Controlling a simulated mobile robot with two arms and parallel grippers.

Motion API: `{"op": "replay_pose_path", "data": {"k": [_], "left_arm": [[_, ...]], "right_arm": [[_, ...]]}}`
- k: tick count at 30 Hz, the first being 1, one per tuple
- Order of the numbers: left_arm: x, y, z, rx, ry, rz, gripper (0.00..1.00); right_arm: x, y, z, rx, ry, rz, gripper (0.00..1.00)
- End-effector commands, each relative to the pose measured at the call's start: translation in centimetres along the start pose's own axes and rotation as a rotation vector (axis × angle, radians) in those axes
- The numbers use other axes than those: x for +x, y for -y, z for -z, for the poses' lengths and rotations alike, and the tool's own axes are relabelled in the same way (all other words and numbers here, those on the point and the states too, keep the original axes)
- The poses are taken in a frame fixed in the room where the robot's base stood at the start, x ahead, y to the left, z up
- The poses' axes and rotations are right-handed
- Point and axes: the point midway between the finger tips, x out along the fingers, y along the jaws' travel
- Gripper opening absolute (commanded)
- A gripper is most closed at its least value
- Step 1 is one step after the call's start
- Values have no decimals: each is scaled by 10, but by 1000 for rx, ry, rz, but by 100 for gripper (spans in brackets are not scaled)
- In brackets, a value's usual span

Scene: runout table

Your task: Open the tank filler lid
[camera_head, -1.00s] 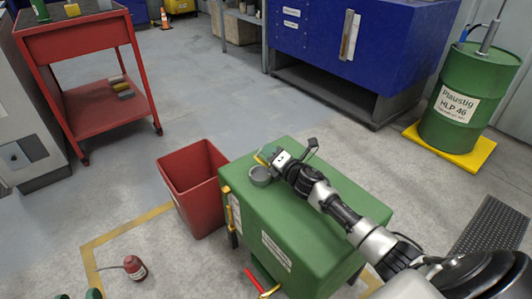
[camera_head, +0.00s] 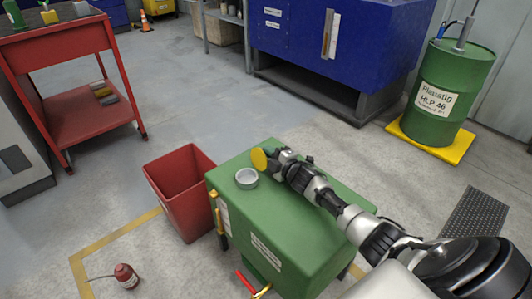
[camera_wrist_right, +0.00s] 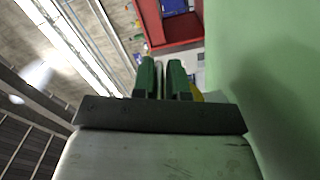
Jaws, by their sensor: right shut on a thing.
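The green tank (camera_head: 290,215) stands in the centre of the head view. Its round grey filler neck (camera_head: 246,178) is uncovered on the top, near the left end. The yellow filler lid (camera_head: 259,158) is up on edge just behind the neck, its yellow face to the left. My right gripper (camera_head: 274,157) is shut on the lid, above the tank top. In the right wrist view the green fingers (camera_wrist_right: 164,76) are close together, with a bit of yellow beside them; the grip itself is mostly hidden. My left gripper is not in view.
A red bin (camera_head: 181,190) stands close to the tank's left side. A red cart (camera_head: 75,90) is at the upper left, and a green drum (camera_head: 455,85) on a yellow base is at the upper right. A small red can (camera_head: 126,276) lies on the floor.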

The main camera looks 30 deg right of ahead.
Motion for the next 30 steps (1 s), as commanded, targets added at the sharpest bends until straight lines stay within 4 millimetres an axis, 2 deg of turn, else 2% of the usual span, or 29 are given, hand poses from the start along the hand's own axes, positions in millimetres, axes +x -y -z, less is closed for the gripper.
{"op": "replay_pose_path", "data": {"k": [9, 26, 27, 30], "left_arm": [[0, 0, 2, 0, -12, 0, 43], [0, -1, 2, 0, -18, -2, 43], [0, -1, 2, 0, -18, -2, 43], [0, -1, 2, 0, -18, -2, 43]], "right_arm": [[1, 4, -5, 140, -7, -2, 0], [2, 3, -7, 172, -8, -6, 0], [2, 2, -7, 172, -8, -6, 15], [2, 3, -7, 171, -7, -5, 30]]}}
